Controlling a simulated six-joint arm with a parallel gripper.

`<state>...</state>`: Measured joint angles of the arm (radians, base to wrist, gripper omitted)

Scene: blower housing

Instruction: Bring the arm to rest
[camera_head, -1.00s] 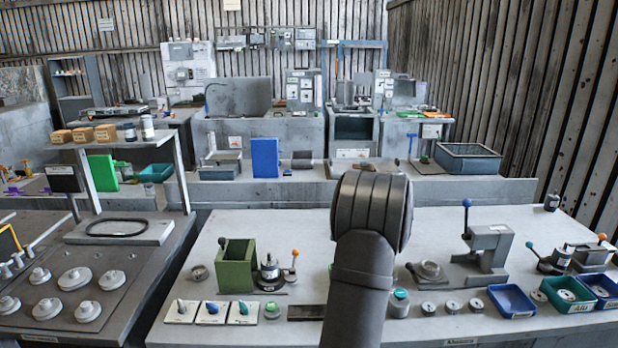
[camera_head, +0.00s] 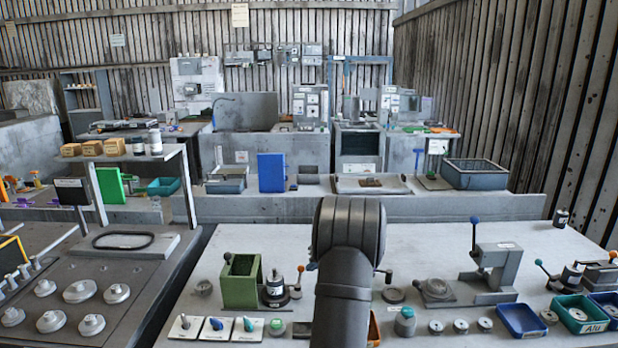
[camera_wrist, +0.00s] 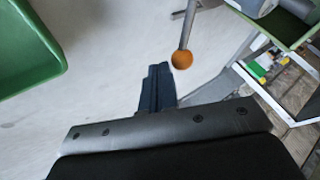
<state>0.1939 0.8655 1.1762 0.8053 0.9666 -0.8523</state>
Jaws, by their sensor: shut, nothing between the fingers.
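My gripper (camera_wrist: 157,88) shows in the wrist view with its dark blue fingers together and nothing between them. It hangs over a pale surface, apart from a green box (camera_wrist: 25,50) at upper left and from an orange ball-ended lever (camera_wrist: 182,58) just beyond the fingers. In the head view my arm rises at the bottom centre and its thick dark joint covers part of the bench; the gripper is hidden there.
The white bench (camera_head: 430,245) carries a green open box (camera_head: 240,282), a black device with an orange-red knob (camera_head: 275,290), a grey press with a blue knob (camera_head: 495,265) and blue (camera_head: 521,320) and green (camera_head: 578,313) trays. Bare bench lies behind these.

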